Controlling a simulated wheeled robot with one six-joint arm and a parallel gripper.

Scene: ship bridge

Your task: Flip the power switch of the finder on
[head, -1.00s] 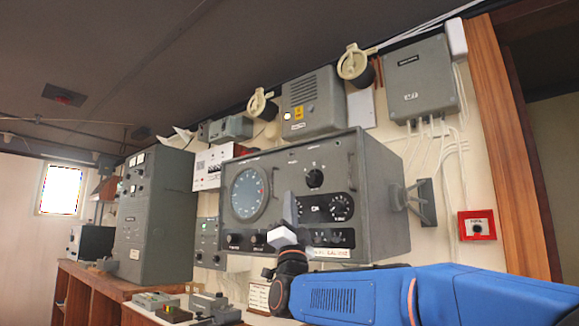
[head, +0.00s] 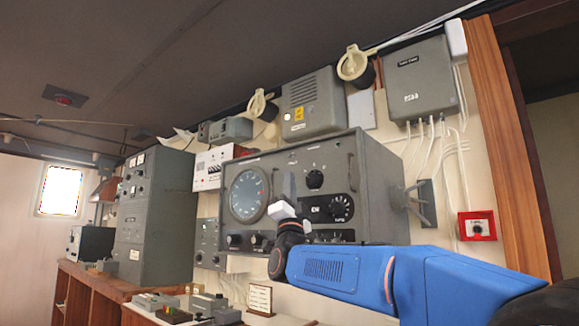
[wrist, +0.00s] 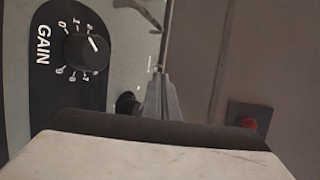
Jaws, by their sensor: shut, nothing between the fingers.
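The finder (head: 375,190) is a large grey wall-mounted box with a round dial (head: 248,194) on the left of its front, plus knobs and labelled dark plates. My gripper (head: 289,184) is shut and empty, its fingers upright in front of the finder's face, just right of the dial. In the wrist view the shut fingertips (wrist: 160,76) point at the panel beside the GAIN knob (wrist: 86,51). A small pale part shows right at the tips; I cannot tell whether it is the power switch or whether they touch it. A black knob (wrist: 127,103) is beside the fingers.
A red wall box (head: 477,226) is right of the finder. Grey boxes (head: 312,103) and (head: 419,78) hang above it, with cables below the right one. A tall grey cabinet (head: 155,215) stands left. A counter with small devices (head: 208,303) runs below.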

